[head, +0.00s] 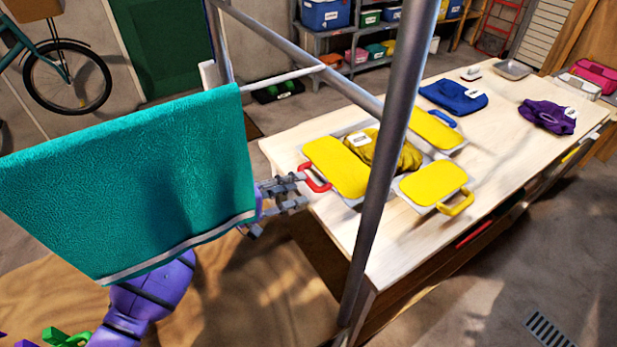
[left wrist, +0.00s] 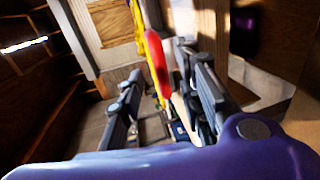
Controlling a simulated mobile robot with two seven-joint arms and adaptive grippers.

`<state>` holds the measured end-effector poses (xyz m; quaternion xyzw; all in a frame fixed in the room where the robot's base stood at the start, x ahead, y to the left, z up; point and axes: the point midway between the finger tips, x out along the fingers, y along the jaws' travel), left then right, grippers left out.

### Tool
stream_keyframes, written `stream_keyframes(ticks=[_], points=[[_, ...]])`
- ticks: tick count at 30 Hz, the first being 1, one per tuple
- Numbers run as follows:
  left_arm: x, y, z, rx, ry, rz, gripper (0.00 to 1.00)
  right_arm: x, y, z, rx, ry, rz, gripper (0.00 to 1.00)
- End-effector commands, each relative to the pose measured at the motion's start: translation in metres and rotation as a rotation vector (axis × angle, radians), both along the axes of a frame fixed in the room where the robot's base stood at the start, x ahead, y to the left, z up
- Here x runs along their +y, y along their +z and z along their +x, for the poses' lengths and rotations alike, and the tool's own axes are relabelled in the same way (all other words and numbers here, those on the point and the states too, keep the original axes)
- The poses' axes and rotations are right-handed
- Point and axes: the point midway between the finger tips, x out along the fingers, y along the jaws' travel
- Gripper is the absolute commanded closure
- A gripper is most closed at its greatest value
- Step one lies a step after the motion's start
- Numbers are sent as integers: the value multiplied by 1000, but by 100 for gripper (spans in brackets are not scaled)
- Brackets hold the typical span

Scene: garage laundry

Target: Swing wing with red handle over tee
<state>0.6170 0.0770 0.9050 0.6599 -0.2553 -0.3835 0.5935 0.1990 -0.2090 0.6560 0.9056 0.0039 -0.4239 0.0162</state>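The folding board (head: 350,200) lies on the pale table with yellow wings. The wing with the red handle (head: 338,166) lies flat at the board's left; its red handle (head: 316,180) sticks out toward my left gripper. The mustard tee (head: 408,158) lies bunched on the board's middle, partly behind a rack post. My left gripper (head: 290,190) is just left of the red handle. In the left wrist view its fingers (left wrist: 165,105) are apart, with the red handle (left wrist: 157,62) showing between and beyond them; contact cannot be told. My right gripper is not in view.
A metal rack (head: 385,150) with a hanging teal towel (head: 140,185) stands in front, hiding much of my left arm. The other wings have a yellow handle (head: 457,204) and a blue handle (head: 442,118). Blue (head: 453,97) and purple (head: 547,116) garments lie farther along the table.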

Motion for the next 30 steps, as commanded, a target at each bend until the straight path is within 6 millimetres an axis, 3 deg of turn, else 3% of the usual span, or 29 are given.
stream_keyframes(ticks=[4, 9, 19, 27, 30], points=[[-21, -6, 15, 0, -1, -1, 67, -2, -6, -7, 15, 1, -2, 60], [-35, -10, 25, 0, 1, 0, 67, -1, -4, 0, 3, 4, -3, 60], [-39, -10, 28, -1, 1, 1, 67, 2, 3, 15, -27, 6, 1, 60], [-39, -10, 28, -1, 1, 1, 100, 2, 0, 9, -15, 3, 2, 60], [-39, -10, 28, -1, 1, 1, 100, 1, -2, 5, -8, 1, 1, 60]])
